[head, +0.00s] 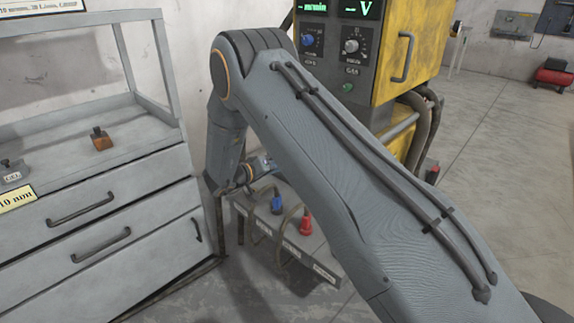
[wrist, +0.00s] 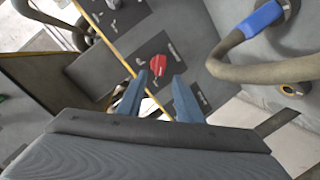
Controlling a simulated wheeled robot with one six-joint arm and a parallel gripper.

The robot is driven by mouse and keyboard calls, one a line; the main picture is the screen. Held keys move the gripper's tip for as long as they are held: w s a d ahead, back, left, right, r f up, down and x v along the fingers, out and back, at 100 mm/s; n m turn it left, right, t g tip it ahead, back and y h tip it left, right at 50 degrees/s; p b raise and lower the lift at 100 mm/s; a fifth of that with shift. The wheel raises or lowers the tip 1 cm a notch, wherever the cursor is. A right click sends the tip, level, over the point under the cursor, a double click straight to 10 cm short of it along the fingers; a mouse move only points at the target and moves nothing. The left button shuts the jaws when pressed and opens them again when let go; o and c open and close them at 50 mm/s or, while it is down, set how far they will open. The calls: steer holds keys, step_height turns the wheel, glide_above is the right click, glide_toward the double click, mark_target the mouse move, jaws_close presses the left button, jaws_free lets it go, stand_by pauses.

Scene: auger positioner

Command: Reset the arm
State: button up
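My gripper (wrist: 158,98) shows in the wrist view as two blue-grey fingers standing apart, with nothing visible between their tips. A red knob (wrist: 157,65) on a dark panel lies beyond the fingertips, apart from them as far as I can tell. In the head view my grey arm rises from the lower right, bends at the upper middle and hangs down beside the yellow machine (head: 428,45). The gripper's fingers are hidden or too small to make out in the head view.
A grey drawer cabinet (head: 110,225) stands close on the left, with a small orange-brown block (head: 101,138) on top. A low connector box with a blue plug (head: 277,203) and a red plug (head: 305,224) sits beside my arm. A thick hose with a blue connector (wrist: 262,17) passes right of the fingers. Open floor lies right.

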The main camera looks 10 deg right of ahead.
steer(key=a+r+n+t+y, duration=0.2)
steer(key=a+r+y, duration=0.6)
steer(key=r+y, duration=0.35)
steer(key=s+a+r+n+g+y, duration=0.1)
steer(key=s+r+g, duration=0.1)
steer(key=s, duration=0.6)
steer(key=s+a+r+g+y, duration=0.1)
steer(key=s+r+g+y, duration=0.1)
steer(key=s, duration=0.6)
steer(key=s+d+g+h+p, duration=0.1)
steer(key=s+d+g, duration=0.35)
steer(key=s, duration=0.95)
steer(key=s+d+g+h, duration=0.15)
steer(key=s+d, duration=0.55)
steer(key=s, duration=0.8)
steer(key=d+r+m+p, duration=0.1)
steer(key=d+r+p, duration=0.4)
steer(key=p, duration=0.7)
steer(key=shift+r+m+g, duration=0.3)
steer(key=shift+r, duration=0.35)
